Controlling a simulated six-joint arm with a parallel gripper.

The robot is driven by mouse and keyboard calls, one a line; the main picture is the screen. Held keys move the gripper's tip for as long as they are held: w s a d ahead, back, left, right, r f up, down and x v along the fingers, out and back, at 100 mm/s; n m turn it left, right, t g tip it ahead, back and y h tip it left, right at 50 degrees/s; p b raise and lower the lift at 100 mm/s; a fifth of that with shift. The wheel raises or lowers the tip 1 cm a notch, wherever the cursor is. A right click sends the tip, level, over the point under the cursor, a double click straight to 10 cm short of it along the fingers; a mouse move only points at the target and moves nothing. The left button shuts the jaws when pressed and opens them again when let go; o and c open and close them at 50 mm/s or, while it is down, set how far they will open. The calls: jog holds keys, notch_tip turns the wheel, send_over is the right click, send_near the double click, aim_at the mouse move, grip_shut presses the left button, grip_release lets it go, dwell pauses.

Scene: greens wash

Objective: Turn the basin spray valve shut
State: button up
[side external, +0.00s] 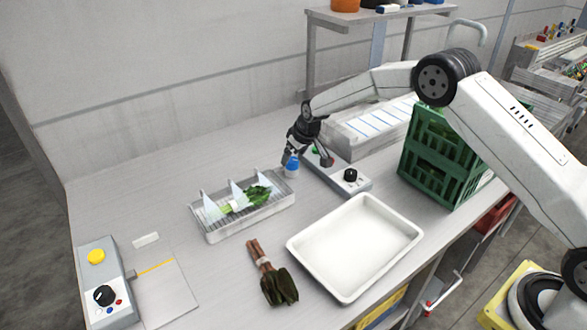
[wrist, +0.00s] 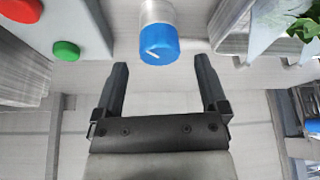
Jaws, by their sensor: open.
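The basin spray valve has a blue knob (side external: 291,166) on a pale cylindrical body, at the back right corner of the wash basin (side external: 243,226). In the wrist view the blue knob (wrist: 159,46) has a white mark on its face. My gripper (side external: 290,153) is right at the valve in the side view. In the wrist view my gripper (wrist: 160,68) is open, one finger to each side, with the knob centred just beyond the fingertips. I see no finger touching it. The basin holds clear fins and a bunch of greens (side external: 257,194).
A control box (side external: 335,171) with a black knob and green and red buttons stands close right of the valve. A white tray (side external: 404,228), brown-stemmed greens (side external: 268,270) and a green crate (side external: 437,150) are nearby. Another control box (side external: 100,262) is far left.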

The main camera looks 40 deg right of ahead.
jog(key=shift+x, duration=1)
grip_shut()
